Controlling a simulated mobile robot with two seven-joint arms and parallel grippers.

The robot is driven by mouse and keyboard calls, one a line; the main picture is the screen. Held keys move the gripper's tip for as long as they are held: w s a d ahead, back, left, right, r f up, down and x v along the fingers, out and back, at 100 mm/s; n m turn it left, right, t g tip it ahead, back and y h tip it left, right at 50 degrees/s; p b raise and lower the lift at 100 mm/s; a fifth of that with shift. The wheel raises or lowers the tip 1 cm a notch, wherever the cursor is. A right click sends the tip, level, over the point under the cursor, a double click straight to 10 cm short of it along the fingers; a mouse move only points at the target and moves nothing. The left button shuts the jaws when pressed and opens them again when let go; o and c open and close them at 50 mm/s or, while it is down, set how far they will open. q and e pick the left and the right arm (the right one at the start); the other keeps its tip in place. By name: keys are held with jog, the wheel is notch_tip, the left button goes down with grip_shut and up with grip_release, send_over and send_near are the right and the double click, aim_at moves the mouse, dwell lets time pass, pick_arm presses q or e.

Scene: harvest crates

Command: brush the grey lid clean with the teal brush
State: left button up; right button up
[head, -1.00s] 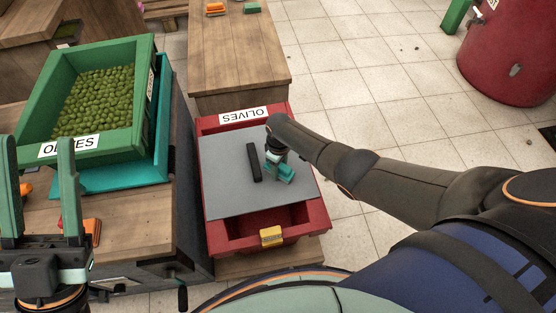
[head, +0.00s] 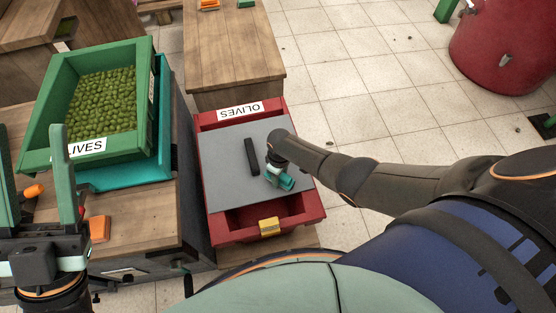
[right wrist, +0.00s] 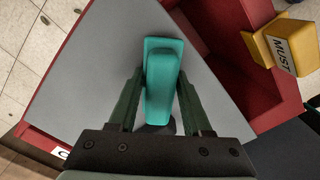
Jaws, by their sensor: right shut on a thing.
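The grey lid (head: 228,179) lies over most of the red crate (head: 217,232) labelled OLIVES, with a black bar handle (head: 252,157) on it. The lid also fills much of the right wrist view (right wrist: 103,62). My right gripper (head: 279,172) is shut on the teal brush (head: 287,183), just right of the handle. In the right wrist view the brush (right wrist: 162,78) sits between the two fingers, over the lid. I cannot tell whether its bristles touch the lid. My left gripper (head: 36,190) is open and empty at the left edge.
A yellow block (head: 269,227) sits on the crate's front rim; its label reads MUST in the right wrist view. A green crate of olives (head: 46,118) stands on a teal crate (head: 125,178) at the left. Tiled floor lies right of the red crate.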

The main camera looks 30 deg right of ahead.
jog(key=shift+s, duration=0.7)
jog(key=shift+s+f, duration=0.1)
jog(key=shift+f, duration=0.1)
jog(key=r+p, duration=0.6)
jog(key=shift+w+a+r, duration=0.1)
jog(key=shift+w+r, duration=0.1)
jog(key=shift+f, duration=0.1)
notch_tip(320, 180, up, 3)
jog(key=p, duration=0.3)
jog(key=shift+w, duration=0.1)
